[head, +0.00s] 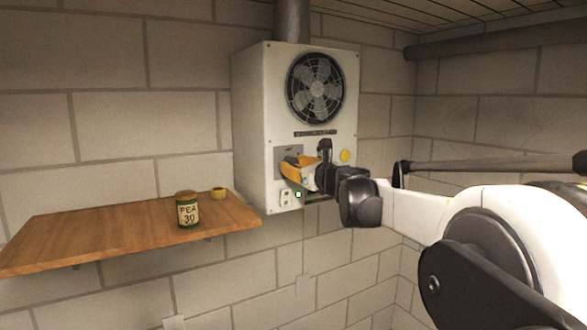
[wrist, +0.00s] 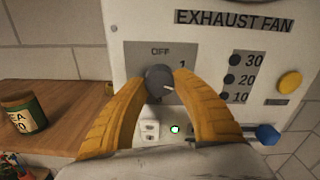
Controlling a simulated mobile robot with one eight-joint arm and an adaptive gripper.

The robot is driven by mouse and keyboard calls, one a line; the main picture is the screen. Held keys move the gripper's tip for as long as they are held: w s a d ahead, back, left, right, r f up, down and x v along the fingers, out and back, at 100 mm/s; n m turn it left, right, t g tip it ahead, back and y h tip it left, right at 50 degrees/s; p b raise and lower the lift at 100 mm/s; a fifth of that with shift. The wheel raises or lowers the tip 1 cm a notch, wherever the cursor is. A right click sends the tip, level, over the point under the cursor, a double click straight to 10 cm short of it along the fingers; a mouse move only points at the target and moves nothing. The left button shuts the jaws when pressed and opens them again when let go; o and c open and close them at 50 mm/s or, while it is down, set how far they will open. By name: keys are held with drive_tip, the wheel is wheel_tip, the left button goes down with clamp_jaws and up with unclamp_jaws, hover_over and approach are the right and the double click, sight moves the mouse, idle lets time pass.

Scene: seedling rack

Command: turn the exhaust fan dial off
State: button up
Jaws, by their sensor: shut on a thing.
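The exhaust fan unit (head: 250,130) is a white box on the wall with a round fan grille (head: 316,88) above its controls. In the wrist view the dark grey dial (wrist: 159,78) sits on a grey plate (wrist: 135,60) marked OFF at the top and 1 at the right. A white mark on the dial points right and slightly down, away from OFF. Lower lettering is partly hidden by my fingers. My gripper (wrist: 160,82), with yellow-orange fingers, is shut on the dial, one finger on each side. In the head view my gripper (head: 293,168) hides the dial.
A yellow button (wrist: 290,82), a blue knob (wrist: 267,134), a white switch (wrist: 150,129) and a lit green lamp (wrist: 174,129) are near the dial.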

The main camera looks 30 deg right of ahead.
drive_tip(key=n+b, duration=0.1)
drive_tip(key=n, duration=0.4)
drive_tip(key=shift+b, duration=0.4)
drive_tip(key=n+b, duration=0.1)
drive_tip(key=n, duration=0.5)
drive_tip(key=n+b, duration=0.1)
drive_tip(key=n, duration=0.4)
drive_tip(key=shift+d+r, duration=0.1)
drive_tip(key=n, duration=0.5)
drive_tip(key=shift+r+b, duration=0.1)
drive_tip(key=shift+b, duration=0.25)
drive_tip(key=shift+n, duration=0.3)
drive_tip(key=o, duration=1.2)
